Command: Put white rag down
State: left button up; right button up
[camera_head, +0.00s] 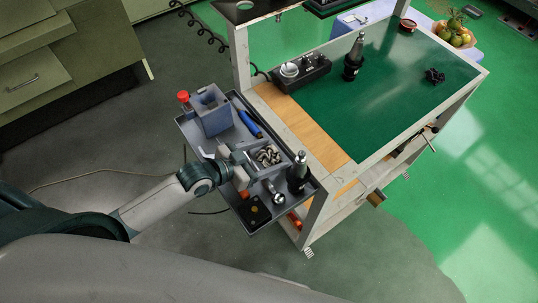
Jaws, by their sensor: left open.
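A crumpled pale rag (268,155), which looks like the white rag, is in the grey side tray (187,127) of the cart. My left gripper (262,157) reaches in from the left over the tray. Its jaws are open, with the rag at or between its fingertips. I cannot tell whether the fingers touch the rag or whether it rests fully on the tray floor. My right gripper is not in view.
The tray also holds a blue-grey box (212,114), a blue-handled tool (249,123), a dark tool holder (298,172) and a black block (254,212). The cart's green top (400,100) carries another tool holder (354,58) and a black crumpled thing (435,76). A cart post (240,55) stands behind the tray.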

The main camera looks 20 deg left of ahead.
aim_at(269, 154)
pick_arm(q)
jog(key=c, duration=1.2)
jog(key=shift+r, duration=0.15)
notch_tip(269, 154, up, 10)
jog(key=shift+f+b, duration=0.1)
jog(key=shift+b, duration=0.75)
